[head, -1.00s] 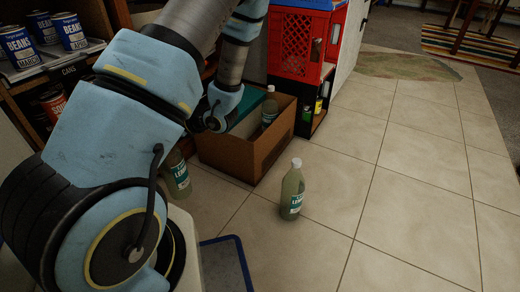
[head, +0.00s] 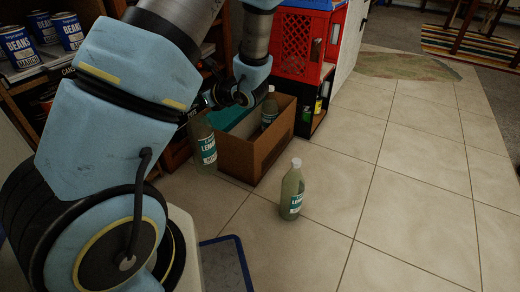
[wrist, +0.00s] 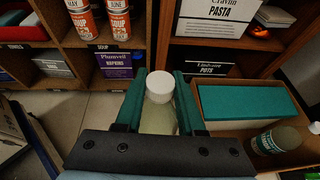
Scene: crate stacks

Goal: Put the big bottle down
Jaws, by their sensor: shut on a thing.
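My gripper (wrist: 160,100) is shut on a pale green bottle (wrist: 159,119) with a white cap, its teal fingers on either side of it. In the head view this held bottle (head: 203,152) hangs upright just left of the cardboard box, with its label facing the camera; its top is hidden by my arm. A similar bottle (head: 291,192) stands upright on the tiled floor in front of the box. Another bottle (head: 269,113) is inside the cardboard box (head: 235,157).
The box also holds a teal carton (wrist: 240,101). A red crate (head: 297,45) sits on a dark unit behind it. Shelves with cans (head: 70,32) and labelled boxes stand at the left and back. The tiled floor (head: 410,190) to the right is clear.

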